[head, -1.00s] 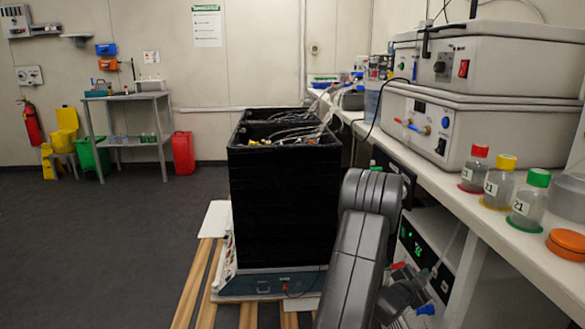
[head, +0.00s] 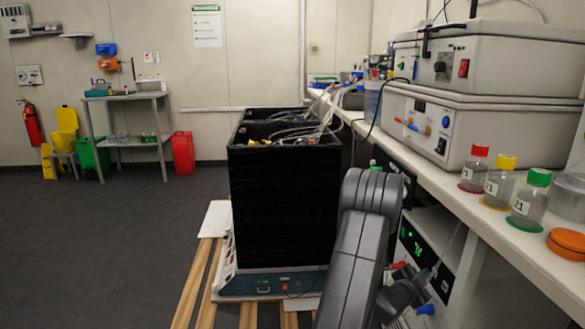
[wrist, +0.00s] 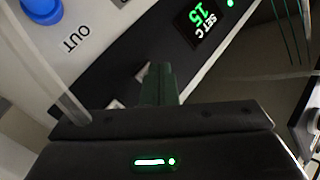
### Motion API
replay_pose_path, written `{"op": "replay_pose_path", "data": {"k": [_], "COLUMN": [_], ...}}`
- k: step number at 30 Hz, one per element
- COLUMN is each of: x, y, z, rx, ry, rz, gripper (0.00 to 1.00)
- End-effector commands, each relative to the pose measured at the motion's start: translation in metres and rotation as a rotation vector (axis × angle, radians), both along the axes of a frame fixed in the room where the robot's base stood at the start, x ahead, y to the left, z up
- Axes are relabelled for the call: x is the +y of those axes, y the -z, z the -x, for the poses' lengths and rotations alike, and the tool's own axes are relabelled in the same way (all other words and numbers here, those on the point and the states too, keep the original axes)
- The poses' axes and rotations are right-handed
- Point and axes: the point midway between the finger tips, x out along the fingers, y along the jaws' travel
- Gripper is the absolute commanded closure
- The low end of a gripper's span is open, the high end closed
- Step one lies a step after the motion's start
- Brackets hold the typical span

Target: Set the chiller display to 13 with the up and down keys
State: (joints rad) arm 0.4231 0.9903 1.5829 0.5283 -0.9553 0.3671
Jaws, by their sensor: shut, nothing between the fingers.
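The chiller (head: 412,233) sits under the bench, partly hidden by my arm in the head view. Its green display (wrist: 200,14) appears tilted in the wrist view and reads 15, with "SET C" beside it. Two pale keys show on the dark panel: one (wrist: 143,72) just left of my fingertips, the other (wrist: 116,104) lower left near the gripper body. My gripper (wrist: 160,72) is shut and empty, with its fingertips over the panel close to the upper key. I cannot tell whether they touch it. In the head view the fingers are not clearly visible.
A blue fitting (wrist: 42,8) marked OUT and a clear tube (wrist: 50,65) are left of the fingers. Thin dark wires hang at the right. In the head view, the bench edge (head: 470,205) overhangs the chiller and a black crate (head: 280,205) stands left of my arm.

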Motion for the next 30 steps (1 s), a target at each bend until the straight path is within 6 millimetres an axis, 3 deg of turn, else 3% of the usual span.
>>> {"op": "replay_pose_path", "data": {"k": [7,30], "x": [-0.0081,-0.0086], "y": [0.0012,0.0002], "z": [-0.0003,-0.0007], "rx": [-0.001,-0.001], "ry": [0.001,0.000], "rz": [0.000,0.001], "gripper": [1.00,1.00]}}
